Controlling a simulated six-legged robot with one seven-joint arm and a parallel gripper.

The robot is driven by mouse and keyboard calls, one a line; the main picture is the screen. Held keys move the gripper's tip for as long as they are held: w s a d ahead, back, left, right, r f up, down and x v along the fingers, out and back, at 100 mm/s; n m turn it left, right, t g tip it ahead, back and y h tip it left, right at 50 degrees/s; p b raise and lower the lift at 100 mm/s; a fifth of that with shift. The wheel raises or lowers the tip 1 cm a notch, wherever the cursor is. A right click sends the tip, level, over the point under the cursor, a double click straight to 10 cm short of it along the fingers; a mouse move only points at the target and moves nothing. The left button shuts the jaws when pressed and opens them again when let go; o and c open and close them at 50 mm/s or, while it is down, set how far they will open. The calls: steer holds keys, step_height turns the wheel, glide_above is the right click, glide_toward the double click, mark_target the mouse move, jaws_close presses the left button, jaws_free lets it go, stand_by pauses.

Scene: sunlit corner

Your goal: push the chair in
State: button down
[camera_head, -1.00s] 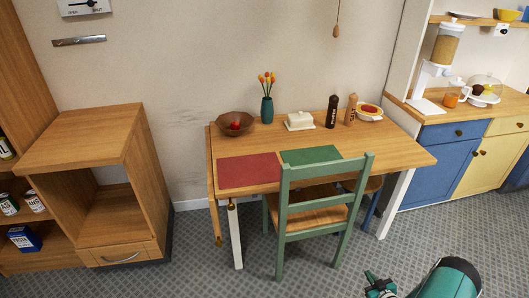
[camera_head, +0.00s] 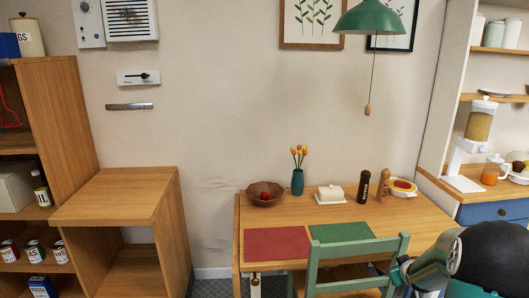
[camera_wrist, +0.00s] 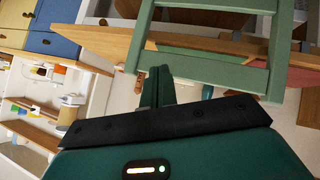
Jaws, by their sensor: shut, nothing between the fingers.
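The green chair (camera_head: 357,250) stands at the near side of the wooden table (camera_head: 345,214), its back facing me. Its wooden seat shows only partly below the backrest, and its legs are out of frame. In the wrist view the chair's green slats (camera_wrist: 205,72) cross the upper middle, with the table edge (camera_wrist: 105,44) beyond. My gripper (camera_wrist: 157,82) is shut and empty, its fingertips close to the lower slat; I cannot tell whether they touch. In the head view my arm is at the lower right, beside the chair's right back post.
A red mat (camera_head: 277,244), a green mat (camera_head: 340,233), a bowl (camera_head: 265,192), a vase (camera_head: 297,182) and several other items are on the table. An open wooden cabinet (camera_head: 120,205) stands left. A green lamp (camera_head: 370,17) hangs above. A blue-fronted counter (camera_head: 490,211) is at the right.

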steer(key=s+a+r+m+g, duration=0.1)
steer(key=s+a+r, duration=0.4)
steer(key=a+r, duration=0.6)
steer(key=s+a+r+g+y, duration=0.1)
steer(key=s+a+r, duration=0.3)
steer(key=s+a, duration=0.6)
steer(key=s+a+r+g+y, duration=0.1)
steer(key=s+a+r, duration=0.4)
steer(key=s+a, duration=0.5)
steer(key=s+y, duration=0.1)
steer(key=s, duration=0.5)
steer(key=shift+s+a+m+g+y, duration=0.15)
steer(key=shift+a+m+g+y, duration=0.15)
steer(key=shift+m+g, duration=0.1)
steer(key=shift+d, duration=0.15)
